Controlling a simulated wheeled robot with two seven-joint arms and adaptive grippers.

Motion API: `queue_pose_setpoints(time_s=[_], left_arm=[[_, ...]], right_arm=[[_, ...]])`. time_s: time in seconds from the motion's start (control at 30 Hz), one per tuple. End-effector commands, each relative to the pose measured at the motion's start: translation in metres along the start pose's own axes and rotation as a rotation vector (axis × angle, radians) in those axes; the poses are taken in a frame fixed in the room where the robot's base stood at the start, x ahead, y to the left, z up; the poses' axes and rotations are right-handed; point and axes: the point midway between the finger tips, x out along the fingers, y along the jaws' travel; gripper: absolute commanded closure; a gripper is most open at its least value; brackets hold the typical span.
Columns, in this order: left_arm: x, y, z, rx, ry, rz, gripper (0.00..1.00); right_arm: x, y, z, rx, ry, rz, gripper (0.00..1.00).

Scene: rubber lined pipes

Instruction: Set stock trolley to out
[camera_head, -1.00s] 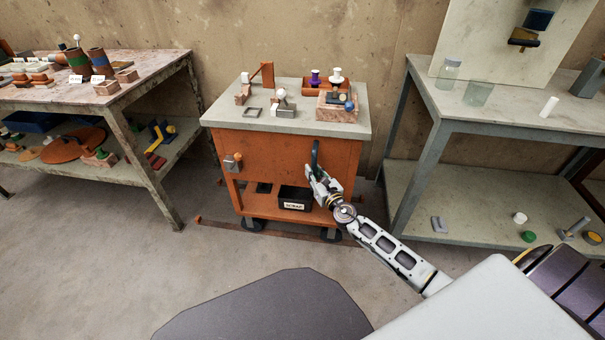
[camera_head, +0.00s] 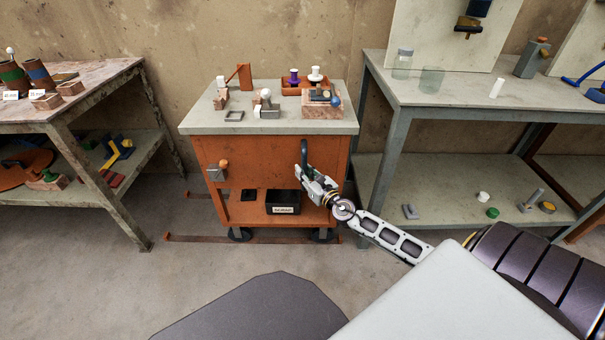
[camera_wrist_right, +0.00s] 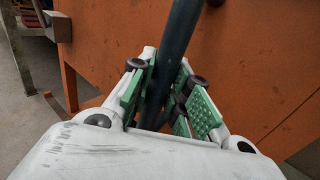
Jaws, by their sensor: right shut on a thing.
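The stock trolley (camera_head: 275,167) is an orange cart with a grey top and dark wheels, standing between two benches. A dark upright bar handle (camera_head: 304,150) is on the right of its front face. My right gripper (camera_head: 308,178) is shut on this handle. In the right wrist view, the dark handle (camera_wrist_right: 178,45) passes between the green-padded fingers of the gripper (camera_wrist_right: 165,105), with the orange face (camera_wrist_right: 250,60) close behind. The lower part of the handle is partly hidden by the fingers. My left gripper is out of view.
A floor rail (camera_head: 200,239) runs by the trolley's wheels. A rusty bench (camera_head: 130,72) is at left; a grey bench (camera_head: 430,92) stands close at right. The trolley top carries several small items, and a black labelled bin (camera_head: 283,202) sits on its lower shelf. Floor in front is clear.

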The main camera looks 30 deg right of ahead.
Motion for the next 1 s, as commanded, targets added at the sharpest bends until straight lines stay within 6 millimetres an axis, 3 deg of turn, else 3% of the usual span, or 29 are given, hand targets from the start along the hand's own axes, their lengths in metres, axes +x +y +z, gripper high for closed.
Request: queue_pose_setpoints(time_s=[0.07,0.1,0.27,0.7,1.0], left_arm=[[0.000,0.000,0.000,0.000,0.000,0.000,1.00],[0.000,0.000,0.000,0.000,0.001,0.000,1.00],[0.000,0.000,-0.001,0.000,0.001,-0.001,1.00],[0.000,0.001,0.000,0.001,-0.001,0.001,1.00],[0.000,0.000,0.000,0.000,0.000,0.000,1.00]], right_arm=[[-0.001,-0.005,-0.003,-0.002,0.004,-0.010,1.00],[-0.001,-0.005,-0.003,-0.002,0.004,-0.010,0.79],[-0.001,-0.004,-0.003,-0.002,0.003,-0.009,0.59],[-0.002,-0.002,-0.001,-0.001,0.002,-0.005,0.59],[-0.015,-0.002,-0.001,-0.002,0.002,-0.005,0.59]])
